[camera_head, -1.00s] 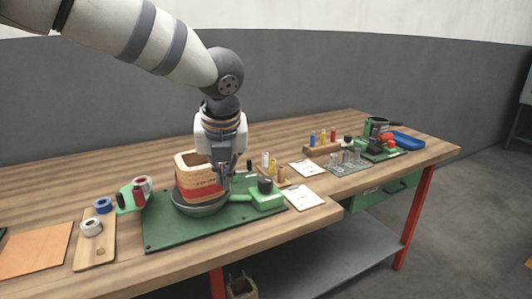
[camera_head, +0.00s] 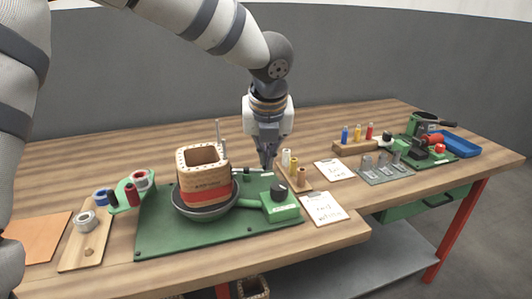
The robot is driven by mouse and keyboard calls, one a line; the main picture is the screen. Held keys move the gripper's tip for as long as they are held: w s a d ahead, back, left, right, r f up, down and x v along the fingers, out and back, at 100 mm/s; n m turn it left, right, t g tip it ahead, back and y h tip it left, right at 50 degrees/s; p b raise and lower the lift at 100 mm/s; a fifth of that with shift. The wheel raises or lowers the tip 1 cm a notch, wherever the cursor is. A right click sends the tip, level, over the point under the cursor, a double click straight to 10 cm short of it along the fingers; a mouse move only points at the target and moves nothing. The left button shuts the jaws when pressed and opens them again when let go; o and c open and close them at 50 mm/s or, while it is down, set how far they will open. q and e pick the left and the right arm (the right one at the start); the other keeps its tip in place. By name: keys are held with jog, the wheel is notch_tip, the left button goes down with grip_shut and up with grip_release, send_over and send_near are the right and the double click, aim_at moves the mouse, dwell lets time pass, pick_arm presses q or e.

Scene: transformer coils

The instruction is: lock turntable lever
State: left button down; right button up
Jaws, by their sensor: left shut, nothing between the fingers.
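The turntable is a dark grey dish (camera_head: 206,211) on a green base plate (camera_head: 160,236). A square tan coil former (camera_head: 204,158) with a red winding band (camera_head: 205,197) stands upright in it. A green bar (camera_head: 251,204) runs from the dish to a green block (camera_head: 283,210) with a black knob (camera_head: 278,192). I cannot tell for certain which part is the lever. A thin grey upright post (camera_head: 219,136) shows behind the former. My left gripper (camera_head: 266,164) is shut and empty, pointing down behind the block and apart from the knob. My right gripper is out of view.
A wooden rack with small spools (camera_head: 297,176) stands close right of my left gripper. Two white cards (camera_head: 323,211) lie nearby. Tape rolls (camera_head: 86,221) and a green spool holder (camera_head: 128,190) are at left. A blue tray (camera_head: 462,143) is far right.

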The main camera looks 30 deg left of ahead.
aim_at(265, 168)
pick_arm(q)
jog(key=x, duration=0.8)
jog(key=shift+a+r, duration=0.1)
jog(key=shift+w+a+b, duration=0.25)
jog(key=shift+w+a, duration=0.1)
jog(key=shift+w, duration=0.25)
jog(key=shift+w+a+b, duration=0.2)
jog(key=shift+w+a, duration=0.15)
jog(key=shift+w, duration=0.2)
jog(key=shift+w+a+r, duration=0.2)
jog(key=shift+w+a, duration=0.1)
jog(key=shift+w, duration=0.1)
jog(key=shift+r, duration=0.1)
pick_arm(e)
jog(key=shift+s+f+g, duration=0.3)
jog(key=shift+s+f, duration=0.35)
